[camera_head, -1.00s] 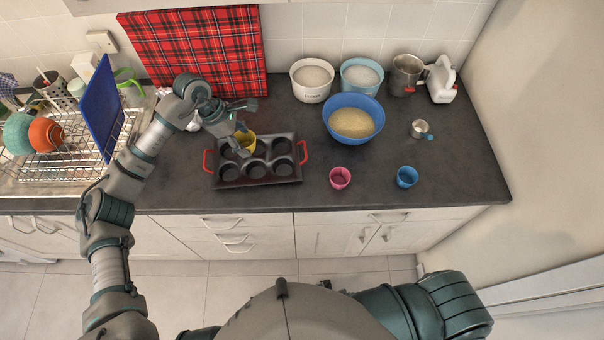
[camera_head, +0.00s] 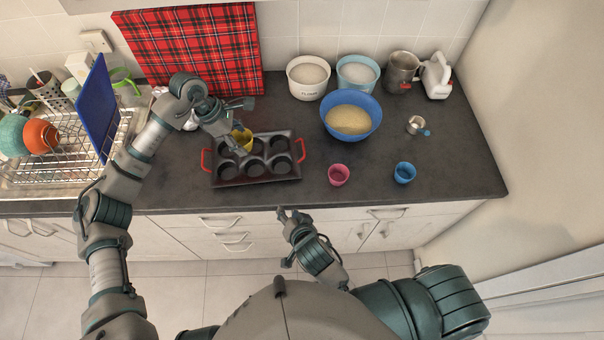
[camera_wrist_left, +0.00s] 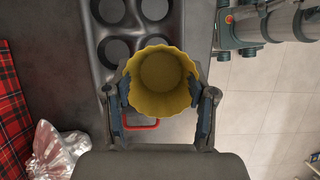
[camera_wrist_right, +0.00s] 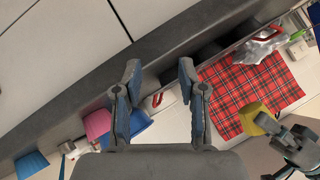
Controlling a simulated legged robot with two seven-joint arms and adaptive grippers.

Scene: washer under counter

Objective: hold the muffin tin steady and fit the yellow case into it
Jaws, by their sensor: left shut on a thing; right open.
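The dark muffin tin (camera_head: 256,181) with red handles lies on the counter, and part of it shows in the left wrist view (camera_wrist_left: 129,28). My left gripper (camera_wrist_left: 160,88) is shut on the yellow case (camera_wrist_left: 160,75), its fingers on opposite sides of the rim. In the head view the yellow case (camera_head: 243,139) is over the tin's back row of cups; whether it touches the tin is unclear. My right gripper (camera_head: 291,213) is open and empty at the counter's front edge, apart from the tin. Its spread fingers show in the right wrist view (camera_wrist_right: 160,70).
A pink case (camera_head: 339,174) and a blue case (camera_head: 404,173) stand right of the tin. A dish rack (camera_head: 70,165) is at left.

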